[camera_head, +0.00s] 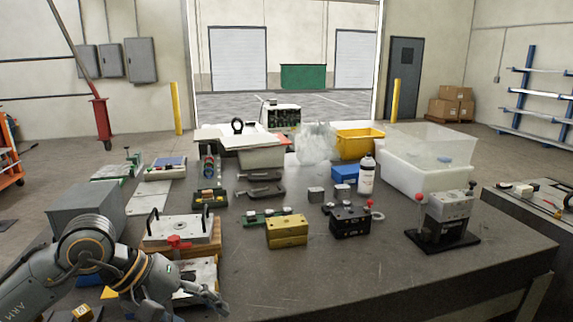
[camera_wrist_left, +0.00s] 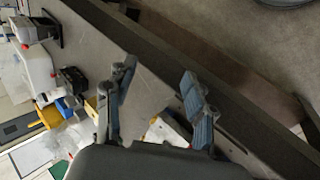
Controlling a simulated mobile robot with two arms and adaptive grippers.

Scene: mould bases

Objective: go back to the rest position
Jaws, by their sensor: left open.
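My left arm comes in from the lower left of the head view, and its gripper (camera_head: 212,297) is low over the table's front left part. In the left wrist view the two fingers of the left gripper (camera_wrist_left: 158,88) stand wide apart with nothing between them. A mould plate with two black handles and a red clamp (camera_head: 180,228) lies on a wooden base just behind the gripper. Another mould base (camera_head: 200,272) lies beside and partly behind my arm and gripper. My right gripper is in neither view.
The dark table (camera_head: 330,275) is bare at its front middle. A yellow block (camera_head: 287,231), a black block (camera_head: 350,221) and a grey block on a black stand (camera_head: 446,215) stand farther back. A grey box (camera_head: 88,207) stands behind my left arm. A white bin (camera_head: 415,178) is at right.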

